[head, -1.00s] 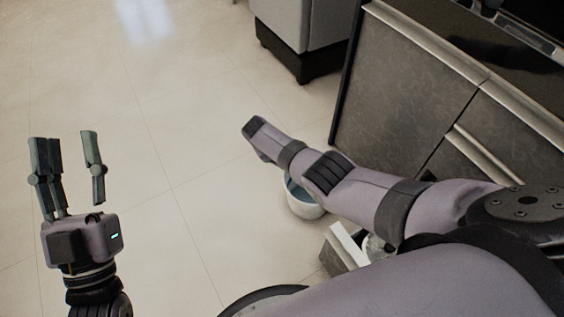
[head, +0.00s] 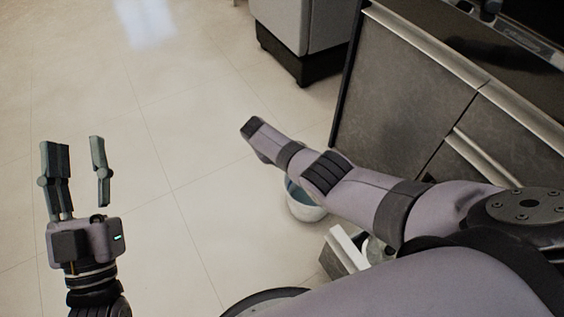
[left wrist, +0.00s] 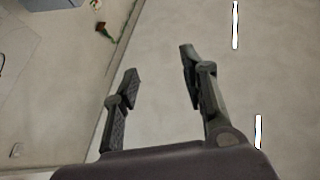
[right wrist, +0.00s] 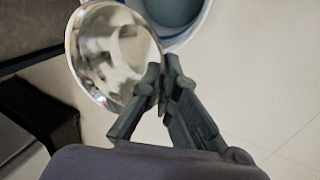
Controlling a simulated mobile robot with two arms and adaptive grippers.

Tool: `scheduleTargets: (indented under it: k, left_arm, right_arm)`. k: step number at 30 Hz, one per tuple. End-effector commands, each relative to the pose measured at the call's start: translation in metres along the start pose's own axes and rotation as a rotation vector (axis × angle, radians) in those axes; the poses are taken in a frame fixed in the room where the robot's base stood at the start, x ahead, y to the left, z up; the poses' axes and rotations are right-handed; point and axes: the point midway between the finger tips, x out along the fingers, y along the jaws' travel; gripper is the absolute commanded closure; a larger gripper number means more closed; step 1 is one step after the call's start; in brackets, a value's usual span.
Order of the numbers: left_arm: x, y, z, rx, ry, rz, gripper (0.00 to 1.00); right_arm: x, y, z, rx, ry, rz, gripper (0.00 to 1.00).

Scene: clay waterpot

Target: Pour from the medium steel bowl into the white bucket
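The white bucket (head: 304,211) stands on the floor in the head view, partly hidden behind my right arm. Its blue-grey inside shows. In the right wrist view the bucket (right wrist: 189,37) is at the top, partly behind the medium steel bowl (right wrist: 105,62). The shiny bowl is tilted, its inside facing the camera, with its rim overlapping the bucket's edge in the picture. My right gripper (right wrist: 162,78) is shut on the bowl's rim; it is hidden in the head view. My left gripper (head: 74,144) is open and empty over the floor, also in the left wrist view (left wrist: 160,62).
Dark cabinets (head: 410,100) stand on the right. A grey unit (head: 305,30) with a dark base is at the top. A pale open box or drawer (head: 345,250) is beside the bucket, below my right arm. The floor (head: 165,140) at left is clear.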

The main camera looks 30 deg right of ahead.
Motion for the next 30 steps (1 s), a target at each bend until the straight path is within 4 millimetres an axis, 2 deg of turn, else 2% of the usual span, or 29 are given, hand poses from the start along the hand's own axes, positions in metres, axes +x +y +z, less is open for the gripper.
scheduleTargets:
  k: [14, 30]
  left_arm:
    - [-0.007, -0.007, 0.046, 0.011, -0.269, -0.014, 0.60]
    - [-0.033, -0.014, 0.092, 0.018, -0.563, -0.030, 0.60]
  right_arm:
    - [-0.014, 0.006, -0.001, -0.003, -0.007, 0.005, 1.00]
    - [-0.028, 0.011, -0.001, -0.006, -0.015, 0.010, 1.00]
